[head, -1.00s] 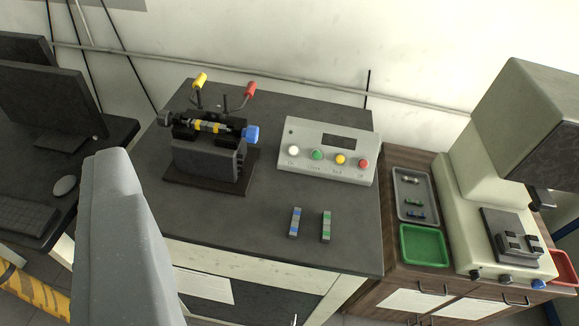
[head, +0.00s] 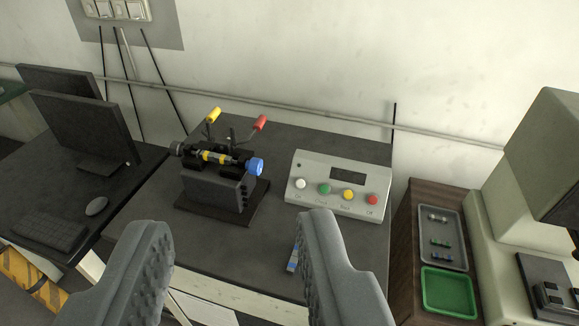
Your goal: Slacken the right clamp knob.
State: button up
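A small dark tensile frame (head: 212,187) stands on a bench, with a yellow-banded specimen (head: 218,158) lying across its top. The blue clamp knob (head: 256,167) is at its right end. A dark knob (head: 176,149) is at its left end. A yellow-tipped lever (head: 213,115) and a red-tipped lever (head: 260,123) rise behind. My gripper (head: 236,226) is open and empty, its two grey fingers wide apart in the foreground. The blue knob appears between and beyond the fingers, not touched by either.
A control box (head: 338,186) with several coloured buttons stands right of the frame. A blue-striped specimen (head: 293,255) lies by my right finger. A grey tray (head: 442,238) and a green tray (head: 449,291) are further right. Monitors (head: 83,130) stand left. Bench surface before the frame is clear.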

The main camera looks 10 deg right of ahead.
aim_at(255, 165)
jog(key=z, duration=0.05)
jog(key=i, duration=1)
jog(key=u, duration=0.05)
